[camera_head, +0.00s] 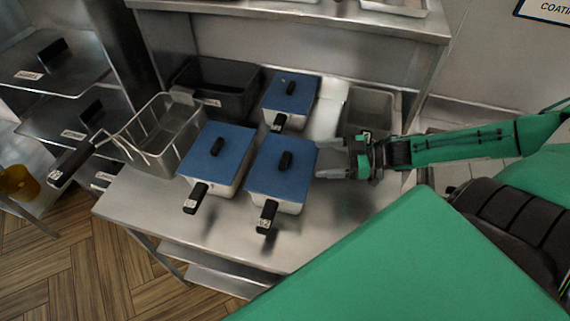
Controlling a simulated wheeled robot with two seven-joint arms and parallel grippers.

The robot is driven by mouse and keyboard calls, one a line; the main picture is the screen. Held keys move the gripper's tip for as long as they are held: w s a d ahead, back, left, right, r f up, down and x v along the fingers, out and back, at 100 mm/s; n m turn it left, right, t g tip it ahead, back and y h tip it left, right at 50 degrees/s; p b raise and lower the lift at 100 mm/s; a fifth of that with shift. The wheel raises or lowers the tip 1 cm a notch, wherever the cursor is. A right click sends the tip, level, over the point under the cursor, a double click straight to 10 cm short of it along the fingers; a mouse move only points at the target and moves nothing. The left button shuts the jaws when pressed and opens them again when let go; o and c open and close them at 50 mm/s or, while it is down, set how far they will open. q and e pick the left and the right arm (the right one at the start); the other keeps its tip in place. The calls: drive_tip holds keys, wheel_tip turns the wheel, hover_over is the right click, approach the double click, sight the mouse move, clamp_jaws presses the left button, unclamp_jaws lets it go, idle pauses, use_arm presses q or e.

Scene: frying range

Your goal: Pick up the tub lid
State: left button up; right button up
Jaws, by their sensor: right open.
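Three white tubs with flat blue lids and black knobs stand on the steel table. One lid (218,160) is at the left, one lid (265,180) is front centre, and one lid (300,100) is farther back. Black handles stick out from the tubs' near ends. My right gripper (321,159) is open and empty, its fingers pointing left, close to the right edge of the front centre lid. I cannot tell whether it touches that lid. My left gripper is not in view.
A wire basket (168,127) with a long black handle stands at the table's left. A dark bin (225,82) stands behind it, and a grey steel pan (376,100) is at the back right. A shelf (300,17) runs above. The table's front strip is clear.

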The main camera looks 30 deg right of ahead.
sight(288, 158)
drive_tip(key=shift+x, duration=3.75)
drive_tip(key=shift+w+a+r+p, duration=0.1)
drive_tip(key=shift+w+a+p, duration=0.35)
drive_tip(key=shift+w+a, duration=0.15)
drive_tip(key=p+x, duration=0.1)
drive_tip(key=x, duration=0.1)
drive_tip(key=shift+w+a+p, duration=0.2)
drive_tip(key=shift+w+p, duration=0.1)
drive_tip(key=shift+w, duration=0.05)
drive_tip(key=shift+w+a+f, duration=0.25)
drive_tip(key=shift+a+f, duration=0.1)
drive_tip(key=shift+a, duration=0.05)
drive_tip(key=shift+c, duration=0.2)
drive_tip(key=c, duration=1.1)
